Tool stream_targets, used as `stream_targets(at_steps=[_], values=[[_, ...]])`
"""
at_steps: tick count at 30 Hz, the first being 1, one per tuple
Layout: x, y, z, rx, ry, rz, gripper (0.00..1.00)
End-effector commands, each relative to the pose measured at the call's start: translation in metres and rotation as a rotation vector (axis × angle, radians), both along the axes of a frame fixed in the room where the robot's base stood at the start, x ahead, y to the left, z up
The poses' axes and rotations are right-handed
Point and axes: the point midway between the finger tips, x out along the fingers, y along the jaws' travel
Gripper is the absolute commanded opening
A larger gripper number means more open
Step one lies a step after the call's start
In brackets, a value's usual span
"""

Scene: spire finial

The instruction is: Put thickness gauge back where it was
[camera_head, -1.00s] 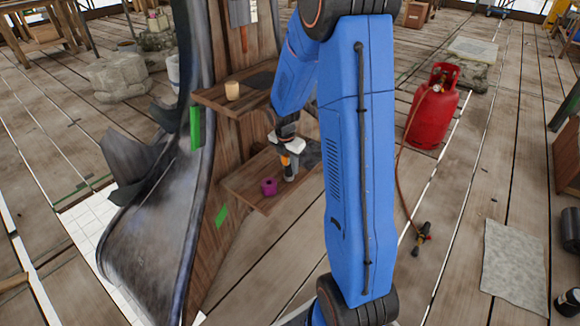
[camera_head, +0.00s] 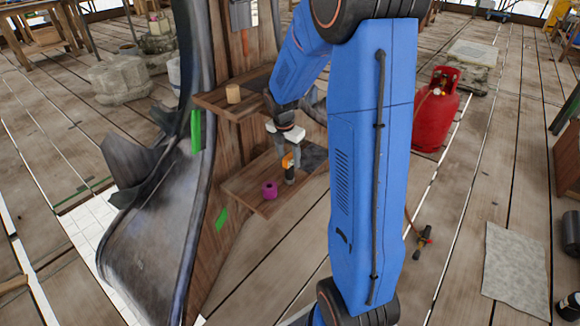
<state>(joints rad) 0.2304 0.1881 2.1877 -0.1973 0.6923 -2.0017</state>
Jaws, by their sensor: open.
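An orange and dark upright object (camera_head: 289,168), which looks like the thickness gauge, stands on the lower wooden shelf (camera_head: 245,185). It is small in the picture, so I cannot be sure what it is. My gripper (camera_head: 287,154) points down just above and around the top of this object. Its jaws are open, and I cannot tell whether a finger touches the object. A purple roll-like object (camera_head: 269,190) sits on the same shelf to the left, near the front edge.
An upper wooden shelf (camera_head: 215,102) with a tan cup-like object (camera_head: 233,93) overhangs on the left. A dark curved metal sheet (camera_head: 160,235) flanks the shelves. A red gas cylinder (camera_head: 436,110) stands to the right, with a torch (camera_head: 424,240) on the floor.

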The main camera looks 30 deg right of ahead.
Motion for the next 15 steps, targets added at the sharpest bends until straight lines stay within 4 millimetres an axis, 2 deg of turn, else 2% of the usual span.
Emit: stream_targets(at_steps=[1,6,15], values=[[0.000,0.001,0.011,-0.001,-0.003,0.000,0.46],[-0.002,0.005,0.037,-0.001,-0.001,0.001,0.46],[-0.005,0.010,0.059,0.001,-0.009,-0.019,0.46]])
